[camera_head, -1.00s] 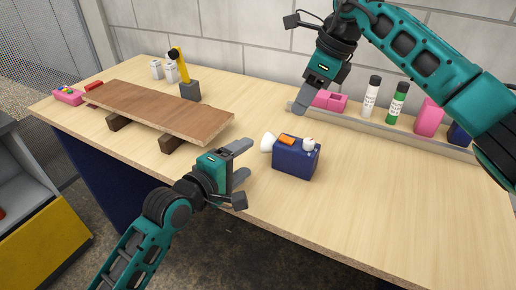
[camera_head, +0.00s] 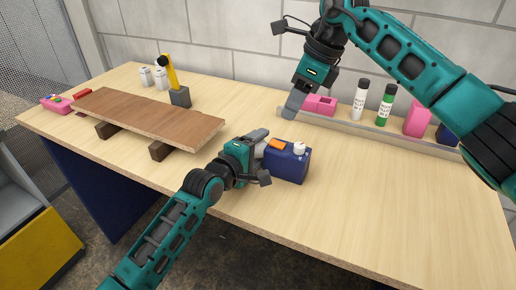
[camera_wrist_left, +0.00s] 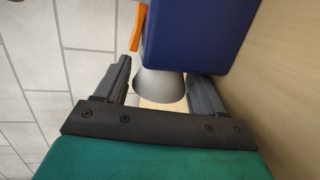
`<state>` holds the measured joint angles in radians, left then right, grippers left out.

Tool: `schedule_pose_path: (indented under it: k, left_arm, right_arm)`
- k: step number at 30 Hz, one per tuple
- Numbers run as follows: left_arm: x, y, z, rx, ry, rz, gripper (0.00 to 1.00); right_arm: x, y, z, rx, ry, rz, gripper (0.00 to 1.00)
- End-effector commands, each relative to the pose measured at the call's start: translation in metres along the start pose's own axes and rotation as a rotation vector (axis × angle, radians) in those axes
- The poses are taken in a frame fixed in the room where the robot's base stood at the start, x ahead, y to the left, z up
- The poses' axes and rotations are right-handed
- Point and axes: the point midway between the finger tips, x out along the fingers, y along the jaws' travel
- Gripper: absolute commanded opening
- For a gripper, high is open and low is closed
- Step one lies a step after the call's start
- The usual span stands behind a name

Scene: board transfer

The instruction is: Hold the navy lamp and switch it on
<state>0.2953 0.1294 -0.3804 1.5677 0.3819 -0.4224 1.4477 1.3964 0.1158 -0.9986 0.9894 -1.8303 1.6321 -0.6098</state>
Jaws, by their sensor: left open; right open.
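The navy lamp (camera_head: 290,167) is a dark blue box standing on the table, with an orange switch (camera_head: 278,144) and a white knob (camera_head: 299,149) on top. Its pale cone (camera_wrist_left: 160,84) points toward my left wrist camera and is mostly hidden in the head view. My left gripper (camera_head: 262,146) is open at the lamp's left side. In the left wrist view its fingers lie on either side of the cone, with a gap at the left; contact on the right is unclear. My right gripper (camera_head: 292,107) hangs open and empty behind the lamp, near the back ledge.
A brown board (camera_head: 150,118) rests on dark blocks at the left. A yellow-and-grey tool (camera_head: 179,97) and white containers (camera_head: 160,77) stand behind it. A ledge at the back holds a pink block (camera_head: 320,104), bottles (camera_head: 384,105) and a pink box (camera_head: 418,117). The table right of the lamp is clear.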

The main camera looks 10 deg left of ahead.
Motion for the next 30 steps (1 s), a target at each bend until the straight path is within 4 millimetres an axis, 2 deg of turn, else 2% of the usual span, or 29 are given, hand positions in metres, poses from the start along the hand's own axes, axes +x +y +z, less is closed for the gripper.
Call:
schedule_pose_path:
  k: [2, 17, 22, 26, 30]
  left_arm:
    - [0.0, 0.0, 0.0, 0.0, 0.0, 0.0, 0.67]
    - [0.0, 0.0, 0.0, 0.0, 0.0, 0.0, 0.19]
    - [0.0, 0.0, 0.0, 0.0, 0.0, -0.001, 0.18]
    - [0.0, 0.0, 0.0, 0.0, 0.0, -0.001, 0.18]
    - [0.0, 0.0, 0.0, 0.0, 0.0, -0.001, 0.18]
  right_arm:
    - [0.0, 0.0, 0.0, 0.0, 0.0, 0.0, 0.43]
    - [0.0, 0.0, 0.0, 0.0, 0.0, 0.0, 0.43]
    - [0.0, 0.0, 0.0, 0.0, 0.0, 0.0, 0.41]
    - [-0.001, 0.001, 0.002, -0.035, 0.008, -0.005, 0.28]
    - [-0.007, 0.006, 0.011, -0.203, 0.05, -0.026, 0.15]
